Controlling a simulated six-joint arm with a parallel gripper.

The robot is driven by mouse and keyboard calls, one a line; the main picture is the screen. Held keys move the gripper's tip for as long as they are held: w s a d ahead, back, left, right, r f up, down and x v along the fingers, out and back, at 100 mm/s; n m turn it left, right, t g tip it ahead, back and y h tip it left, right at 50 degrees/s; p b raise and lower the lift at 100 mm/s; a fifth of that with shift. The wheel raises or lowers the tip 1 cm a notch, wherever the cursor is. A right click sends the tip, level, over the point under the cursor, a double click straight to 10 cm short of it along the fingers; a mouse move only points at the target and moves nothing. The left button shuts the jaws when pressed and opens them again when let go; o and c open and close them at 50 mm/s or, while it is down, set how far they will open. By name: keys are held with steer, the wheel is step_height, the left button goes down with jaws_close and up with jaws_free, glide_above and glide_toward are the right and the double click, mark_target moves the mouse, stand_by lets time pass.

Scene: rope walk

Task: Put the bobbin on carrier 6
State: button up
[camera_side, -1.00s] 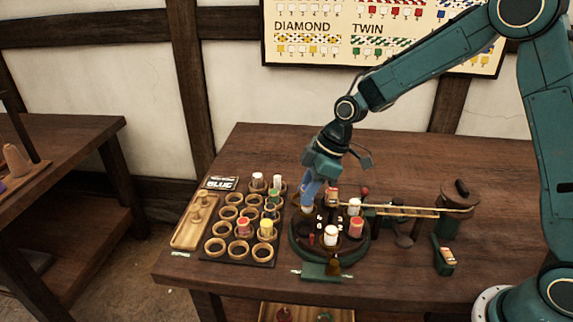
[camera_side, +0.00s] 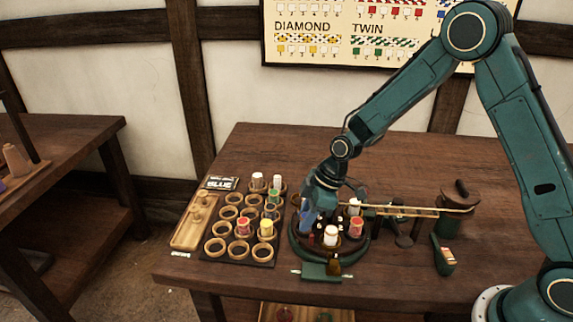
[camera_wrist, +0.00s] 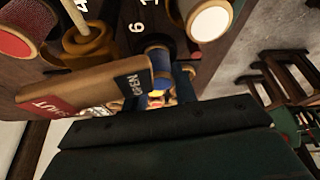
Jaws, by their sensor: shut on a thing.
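A bobbin with blue thread (camera_wrist: 157,77) shows in the wrist view, close to the printed number 6 on the round carrier plate. My gripper (camera_side: 307,224) is low over the left part of the carrier plate (camera_side: 330,261) in the side view. It is shut on the blue bobbin, which my gripper mostly hides in the side view. I cannot tell whether the bobbin touches the plate or sits around a peg. In the wrist view, an empty wooden peg (camera_wrist: 84,38) stands at the upper left.
White (camera_side: 331,235) and red (camera_side: 356,228) bobbins stand on the plate close to my gripper. A wooden SHUT/OPEN lever (camera_wrist: 100,84) crosses the wrist view. A rack of wooden rings (camera_side: 238,256) with several bobbins stands left. The table behind (camera_side: 300,145) is clear.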

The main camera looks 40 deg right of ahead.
steer(key=shift+f, duration=0.2)
steer(key=o, duration=1)
steer(key=shift+c, duration=0.2)
steer(key=shift+r, duration=0.1)
steer(key=v, duration=1.2)
